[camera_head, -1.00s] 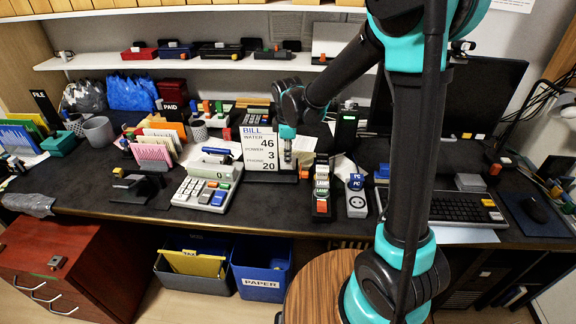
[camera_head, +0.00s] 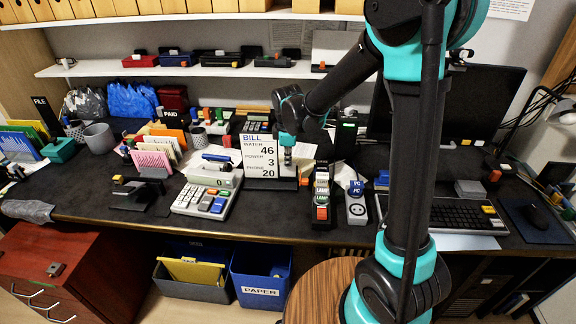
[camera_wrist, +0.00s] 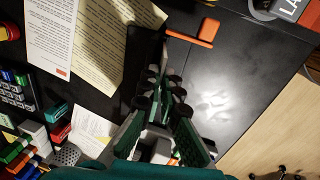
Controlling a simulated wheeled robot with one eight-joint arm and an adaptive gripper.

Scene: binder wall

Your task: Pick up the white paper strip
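No white strip stands out for certain. A white sheet with a red mark (camera_wrist: 50,38) and cream sheets (camera_wrist: 113,30) lie on the dark desk at the upper left of the wrist view. A smaller white paper (camera_wrist: 94,130) lies at the lower left. In the head view, white paper (camera_head: 303,152) shows behind the gripper.
The BILL sign (camera_head: 259,160) stands left of my gripper. An orange piece (camera_wrist: 208,32) lies near the fingers. Bare desk (camera_wrist: 235,85) shows at the wrist view's right.

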